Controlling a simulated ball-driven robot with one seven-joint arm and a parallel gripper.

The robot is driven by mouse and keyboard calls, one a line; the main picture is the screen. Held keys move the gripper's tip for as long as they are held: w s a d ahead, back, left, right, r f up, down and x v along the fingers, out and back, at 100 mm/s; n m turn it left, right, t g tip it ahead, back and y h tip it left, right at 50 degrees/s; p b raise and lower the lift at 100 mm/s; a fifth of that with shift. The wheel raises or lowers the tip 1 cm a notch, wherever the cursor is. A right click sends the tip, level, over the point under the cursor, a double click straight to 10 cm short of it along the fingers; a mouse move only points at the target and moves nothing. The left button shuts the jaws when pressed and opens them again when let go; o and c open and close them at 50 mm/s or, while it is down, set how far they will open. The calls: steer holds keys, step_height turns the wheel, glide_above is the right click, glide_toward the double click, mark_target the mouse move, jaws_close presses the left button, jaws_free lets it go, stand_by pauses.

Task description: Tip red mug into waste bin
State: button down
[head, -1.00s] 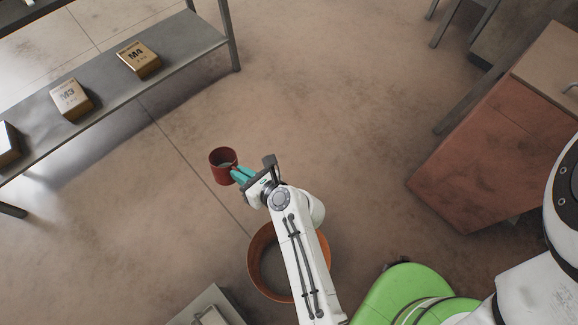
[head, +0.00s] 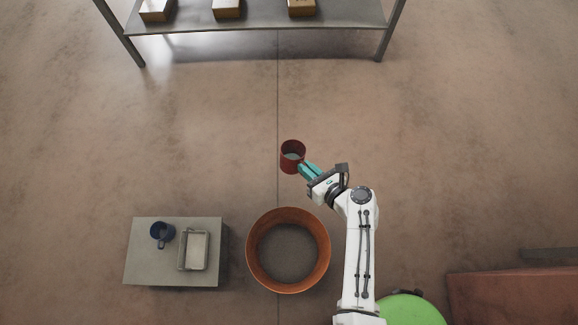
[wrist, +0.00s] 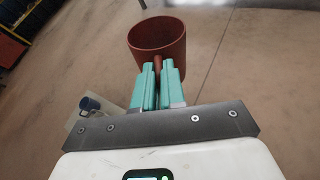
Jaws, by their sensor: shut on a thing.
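The red mug (head: 292,163) is held up in the air by my gripper (head: 308,171), whose teal fingers are shut on it. In the wrist view the mug (wrist: 158,42) stands nearly upright beyond the fingertips (wrist: 158,80), which pinch its handle. Greyish contents show inside the mug in the head view. The waste bin (head: 324,262) is a round orange-brown tub on the floor, open at the top, with a dark grey inside. In the head view the mug appears above the bin in the picture, beyond its rim and not over its opening.
A small grey table (head: 145,268) left of the bin bears a blue mug (head: 162,233) and a metal tray (head: 194,250). A metal shelf (head: 345,22) with several boxes stands at the back. A reddish cabinet (head: 515,298) is at the lower right. Open floor lies between.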

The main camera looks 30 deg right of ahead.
steer(key=s+d+f+n+g+y+b, duration=0.2)
steer(key=s+f+n+g+y+b, duration=0.1)
steer(key=s+f, duration=0.5)
steer(key=s+d+f+n+g+y+b, duration=0.2)
steer(key=s+f+n, duration=0.5)
steer(key=f, duration=0.8)
steer(key=s+g+y+b, duration=0.1)
steer(key=s+y+b, duration=0.1)
steer(key=y, duration=0.1)
steer(key=shift+s+d+y, duration=0.3)
steer(key=shift+y, duration=0.1)
steer(key=shift+s+f+n+g+b, duration=0.15)
steer(key=shift+n+g+b, duration=0.15)
steer(key=shift+g+b, duration=0.15)
steer(key=shift+w+r+n+y+b, duration=0.2)
steer(key=shift+r+n+y+b, duration=0.1)
steer(key=shift+b, duration=0.1)
